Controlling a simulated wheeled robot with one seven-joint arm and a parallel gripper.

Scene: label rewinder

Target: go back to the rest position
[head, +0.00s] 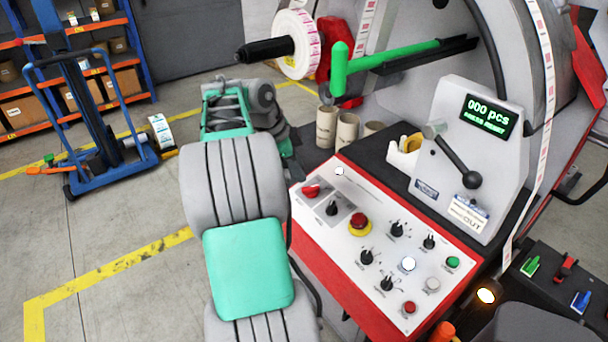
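My arm rises from the bottom middle of the head view, with grey ribbed links and teal covers. It reaches away from me, left of the label rewinder's red-edged control panel (375,250). Its far part shows grey and teal joints beside the floor, left of the cardboard cores. My gripper's fingers do not show; the arm's own links hide that end. I see no object held.
The rewinder has a label roll (296,44) on a black-ended shaft, a green handle (339,70), a counter display (488,116) reading 000 pcs and a black lever (458,163). Cardboard cores (326,127) stand behind the panel.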

